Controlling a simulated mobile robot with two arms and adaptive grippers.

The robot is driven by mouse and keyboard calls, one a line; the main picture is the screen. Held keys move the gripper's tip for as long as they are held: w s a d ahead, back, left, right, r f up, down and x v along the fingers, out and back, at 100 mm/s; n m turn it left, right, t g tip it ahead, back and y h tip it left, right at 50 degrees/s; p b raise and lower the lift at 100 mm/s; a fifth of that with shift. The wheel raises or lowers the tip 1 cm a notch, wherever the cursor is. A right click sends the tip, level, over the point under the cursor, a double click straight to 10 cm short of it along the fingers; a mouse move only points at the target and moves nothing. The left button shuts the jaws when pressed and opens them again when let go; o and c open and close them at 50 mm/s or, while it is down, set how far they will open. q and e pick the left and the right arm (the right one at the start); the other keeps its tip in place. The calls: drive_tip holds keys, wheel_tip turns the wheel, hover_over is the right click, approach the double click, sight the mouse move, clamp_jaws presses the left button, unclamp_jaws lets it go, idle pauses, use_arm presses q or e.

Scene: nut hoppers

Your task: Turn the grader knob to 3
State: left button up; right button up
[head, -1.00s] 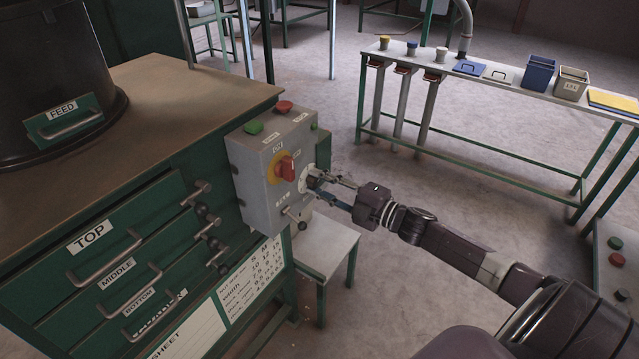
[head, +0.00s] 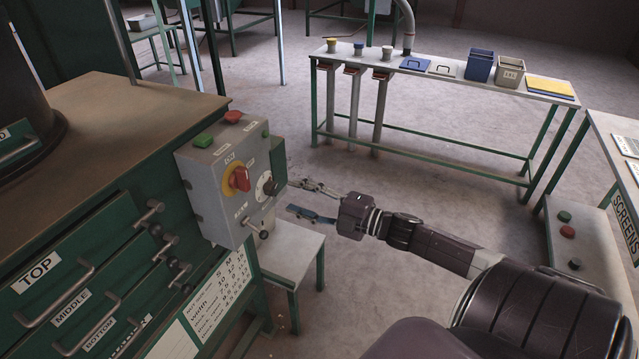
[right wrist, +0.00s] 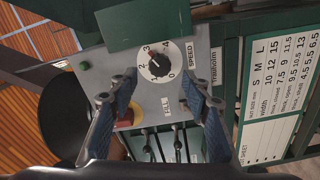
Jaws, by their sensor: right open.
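The grey control box (head: 208,205) is mounted on the side of the green grader. Its round black-and-white dial, the knob (head: 266,185) marked with numbers, is on the face towards my right gripper (head: 297,197). That gripper is open and empty, with its fingers apart from the knob. In the right wrist view the knob (right wrist: 159,65), beside the word SPEED, shows beyond and between the open fingers (right wrist: 162,88). Its pointer appears turned to the upper left, near the 3. My left gripper is not in view.
A red rotary switch on yellow (head: 239,178), a green button (head: 203,140) and a red button (head: 233,117) are on the same box. A small white stool (head: 290,250) stands below. A bench (head: 440,75) with bins is behind, with open floor between.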

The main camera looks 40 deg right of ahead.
drive_tip(key=shift+v, duration=2.95)
drive_tip(key=s+d+f+m+g+h, duration=0.1)
drive_tip(key=s+d+f+m+h, duration=0.15)
drive_tip(key=f, duration=0.65)
drive_tip(key=s+d+f+m+g+h, duration=0.2)
drive_tip(key=s+f+m, duration=0.15)
drive_tip(key=f, duration=0.55)
drive_tip(key=s+d+f+m+g+h, duration=0.1)
drive_tip(key=s+d+f+m+h, duration=0.2)
drive_tip(key=f, duration=0.7)
drive_tip(key=s+a+f+m+g, duration=0.2)
drive_tip(key=s+a+f, duration=0.1)
drive_tip(key=s+f, duration=0.3)
drive_tip(key=s+a+f+m+g, duration=0.2)
drive_tip(key=s+f+m, duration=0.15)
drive_tip(key=f, duration=0.55)
drive_tip(key=s+a+f+m+g, duration=0.1)
drive_tip(key=s+a+f+g, duration=0.2)
drive_tip(key=s+a+f, duration=0.4)
drive_tip(key=s+a+f+m+g, duration=0.1)
drive_tip(key=s+a+f+g, duration=0.3)
drive_tip(key=s+a+f, duration=0.4)
drive_tip(key=s+a, duration=0.6)
drive_tip(key=s, duration=0.1)
drive_tip(key=shift+s+g+y, duration=0.3)
drive_tip(key=shift+s+y, duration=0.05)
drive_tip(key=shift+a+m, duration=0.1)
drive_tip(key=shift+m, duration=0.15)
